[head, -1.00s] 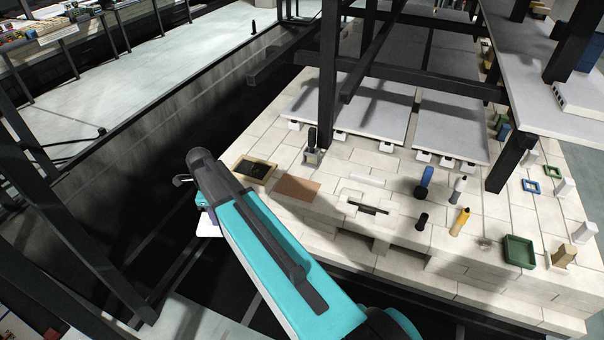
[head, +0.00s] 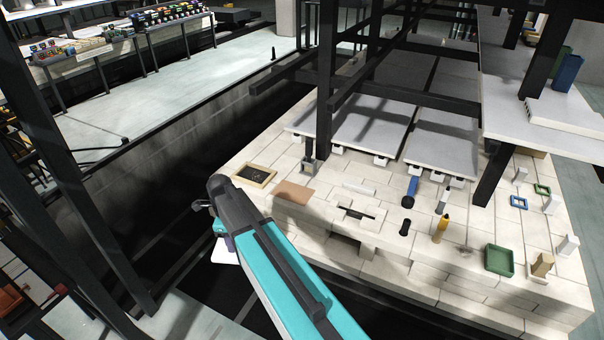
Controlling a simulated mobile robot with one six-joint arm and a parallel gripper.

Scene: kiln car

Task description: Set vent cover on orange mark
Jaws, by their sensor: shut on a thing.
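My gripper (head: 229,242) hangs below the dark wrist at the end of my teal arm, and the arm hides most of it. A pale, flat plate (head: 222,254) shows at the gripper, over the dark gap left of the brick deck. It is held and looks like the vent cover; its far side is hidden. A flat orange-brown rectangle (head: 293,191), which looks like the orange mark, lies bare on the deck to the right of my wrist. The held plate is apart from it, to its lower left.
A framed dark tray (head: 254,176) lies just behind the orange-brown patch. A dark post (head: 325,100) rises behind. A slotted opening (head: 357,213), a blue cylinder (head: 410,191), a yellow bottle (head: 441,228) and a green tray (head: 499,260) stand to the right.

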